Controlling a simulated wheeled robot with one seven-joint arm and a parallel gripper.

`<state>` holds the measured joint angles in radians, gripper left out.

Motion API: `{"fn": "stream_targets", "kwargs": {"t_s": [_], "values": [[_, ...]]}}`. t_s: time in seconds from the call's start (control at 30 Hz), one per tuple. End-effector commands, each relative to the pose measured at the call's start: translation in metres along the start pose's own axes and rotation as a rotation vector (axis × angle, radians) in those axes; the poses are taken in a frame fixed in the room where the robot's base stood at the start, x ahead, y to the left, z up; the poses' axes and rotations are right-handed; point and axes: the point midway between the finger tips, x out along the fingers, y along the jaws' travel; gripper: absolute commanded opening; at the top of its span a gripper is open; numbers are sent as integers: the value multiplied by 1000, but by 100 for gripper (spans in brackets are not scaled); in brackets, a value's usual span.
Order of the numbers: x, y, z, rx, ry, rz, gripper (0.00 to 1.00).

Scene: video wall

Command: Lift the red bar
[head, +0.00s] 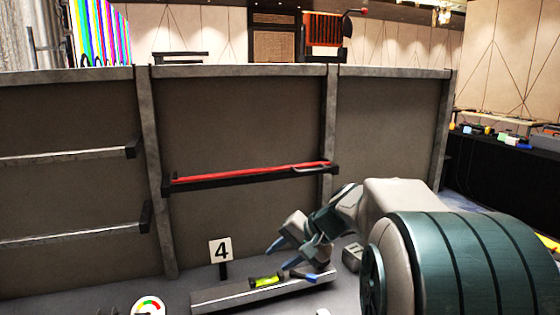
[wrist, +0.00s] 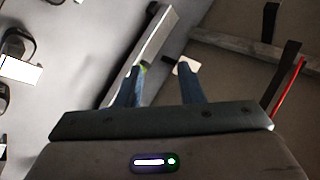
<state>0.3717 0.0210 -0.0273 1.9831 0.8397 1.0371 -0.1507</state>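The red bar (head: 250,173) is a long thin bar lying level along a black rail on the middle grey wall panel. A dark bracket stands at each end, and a grey handle-like piece sits near its right end. In the wrist view a short stretch of the red bar (wrist: 287,92) shows at the right edge, well to the side of the fingers. My gripper (head: 288,261) is low in front of the panel, below and apart from the bar. In the wrist view my gripper (wrist: 160,82) has its two blue fingers spread, with nothing held between them.
A grey ledge (head: 225,297) on the floor bears a yellow-green item (head: 265,281), close to my gripper. A sign with a 4 (head: 220,250) stands behind it. Pale bars (head: 70,153) are mounted on the left panel. A black-draped table (head: 500,165) is at the right.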

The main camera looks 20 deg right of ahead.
Motion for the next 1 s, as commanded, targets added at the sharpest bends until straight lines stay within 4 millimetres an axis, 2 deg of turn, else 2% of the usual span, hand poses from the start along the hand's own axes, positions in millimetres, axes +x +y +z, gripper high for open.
{"fn": "stream_targets", "kwargs": {"t_s": [0.03,0.1,0.2,0.3,0.4,0.5,0.63,0.77,1.0], "values": [[-18,-11,-39,72,40,-79,34],[-38,-19,-88,151,100,-198,34],[-71,-22,-150,238,187,-353,34],[-102,-18,-198,295,262,-478,34],[-125,-12,-229,327,319,-563,34],[-138,-8,-245,343,349,-611,34],[-137,-12,-254,347,360,-630,34],[-121,-22,-261,346,357,-628,34],[-82,-49,-283,347,355,-627,34]]}}
